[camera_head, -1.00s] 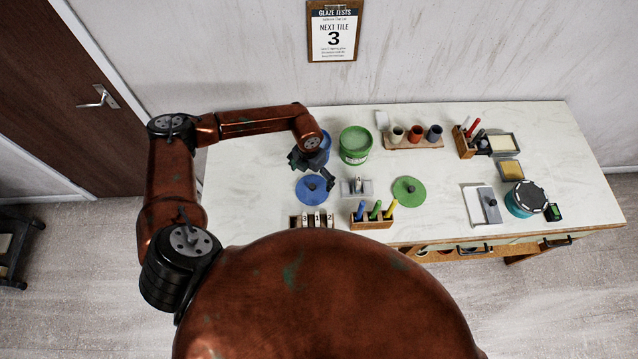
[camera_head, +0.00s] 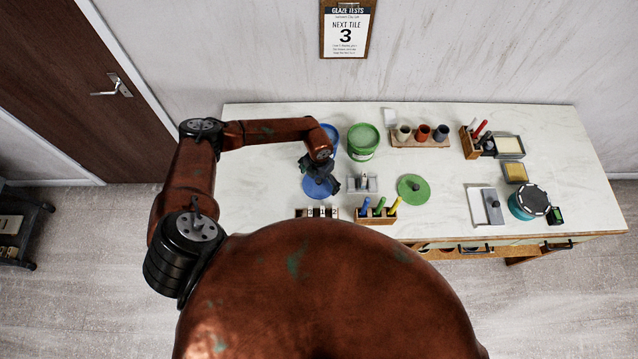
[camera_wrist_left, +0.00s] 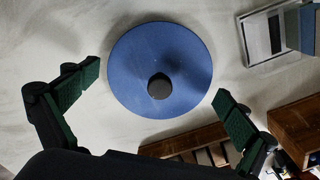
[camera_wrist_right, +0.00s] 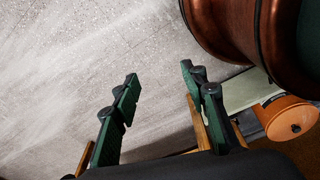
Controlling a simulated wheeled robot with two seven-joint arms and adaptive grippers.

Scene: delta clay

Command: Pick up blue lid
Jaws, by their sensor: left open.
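The blue lid (camera_head: 313,189) lies flat on the white worktable, a round disc with a dark knob at its centre. The left wrist view shows the blue lid (camera_wrist_left: 135,62) between and beyond the spread fingers. My left gripper (camera_head: 322,178) is over the lid and partly covers it in the head view. In the left wrist view my left gripper (camera_wrist_left: 158,100) is open and empty, its green-padded fingers on either side of the lid. My right gripper (camera_wrist_right: 160,85) shows only in its wrist view, fingers apart and nothing between them, above the floor.
A blue bucket (camera_head: 333,137) and a green bucket (camera_head: 362,141) stand behind the lid. A small grey stand (camera_head: 363,184) and a green lid (camera_head: 413,189) lie to its right. A numbered tile rack (camera_head: 318,212) and a wooden marker holder (camera_head: 376,216) are in front.

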